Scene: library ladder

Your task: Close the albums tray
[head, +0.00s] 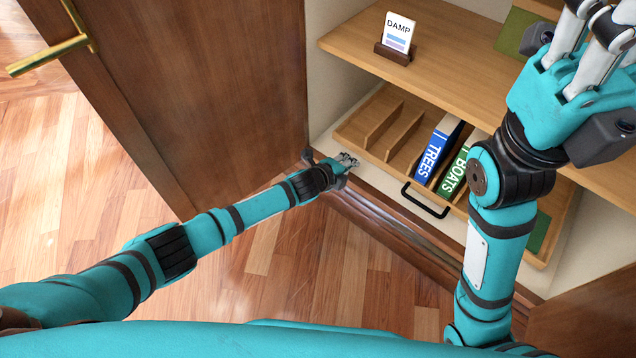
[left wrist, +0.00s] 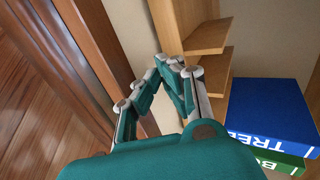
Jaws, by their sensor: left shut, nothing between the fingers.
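The albums tray (head: 375,157) is a light wooden tray with upright dividers, low in the cabinet, with a black bar handle (head: 425,202) on its front. It holds the blue TREES album (head: 437,150) and the green BOATS album (head: 458,170). Both albums show in the left wrist view, TREES (left wrist: 270,110) above BOATS (left wrist: 275,160). My left gripper (head: 350,160) is shut and empty beside the tray's left front corner, left of the handle; contact is unclear. It also shows in the left wrist view (left wrist: 165,62). My right gripper (head: 590,35) is at the upper right, its fingertips cut off.
A wooden shelf (head: 470,75) above the tray carries a DAMP card in a dark stand (head: 395,45). A dark wooden door (head: 190,90) with a brass handle stands open at left. A dark sill (head: 375,215) runs below the tray. The parquet floor in front is clear.

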